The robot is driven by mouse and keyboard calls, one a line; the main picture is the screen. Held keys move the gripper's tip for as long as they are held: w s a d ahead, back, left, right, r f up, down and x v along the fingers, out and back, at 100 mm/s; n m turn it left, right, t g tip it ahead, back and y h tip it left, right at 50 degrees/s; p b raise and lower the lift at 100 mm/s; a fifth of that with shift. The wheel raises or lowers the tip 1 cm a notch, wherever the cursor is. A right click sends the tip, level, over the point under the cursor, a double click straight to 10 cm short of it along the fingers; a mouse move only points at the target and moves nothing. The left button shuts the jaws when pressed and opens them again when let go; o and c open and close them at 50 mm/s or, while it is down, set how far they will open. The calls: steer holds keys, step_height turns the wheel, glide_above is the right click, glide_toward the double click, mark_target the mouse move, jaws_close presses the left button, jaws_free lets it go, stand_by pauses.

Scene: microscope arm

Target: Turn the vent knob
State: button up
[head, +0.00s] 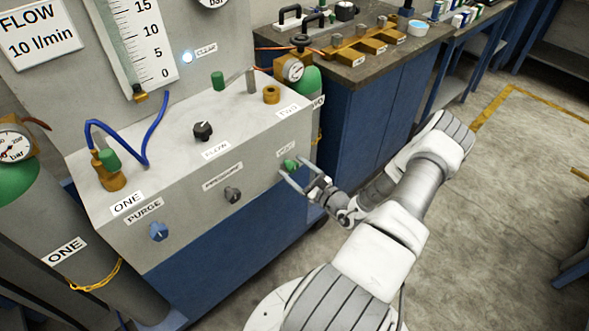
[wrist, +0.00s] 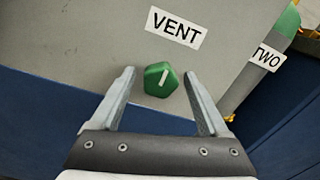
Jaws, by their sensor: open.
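The vent knob (wrist: 161,79) is green and many-sided with a white pointer line, and sits on the grey panel front under the VENT label (wrist: 177,27). In the wrist view its pointer line is near upright, tilted a little to the right. In the head view the vent knob (head: 290,164) is at the right end of the panel front, partly behind a finger. My gripper (wrist: 160,80) is open, with one finger on each side of the knob and visible gaps to both. In the head view my gripper (head: 295,172) is at the knob.
On the same panel front are a black knob (head: 232,195) and the blue purge knob (head: 158,231). A black flow knob (head: 203,130) and a brass fitting (head: 271,94) stand on top. Cylinder TWO (wrist: 275,50) is just right of the panel.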

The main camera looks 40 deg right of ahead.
jaws_close()
stand_by(0.4)
steer(key=shift+n, duration=0.3)
steer(key=n, duration=0.3)
steer(key=shift+p, duration=0.3)
steer(key=n, duration=0.5)
steer(key=n+b, duration=0.1)
steer(key=n, duration=0.4)
steer(key=shift+n+b, duration=0.45)
steer(key=shift+n, duration=1.55)
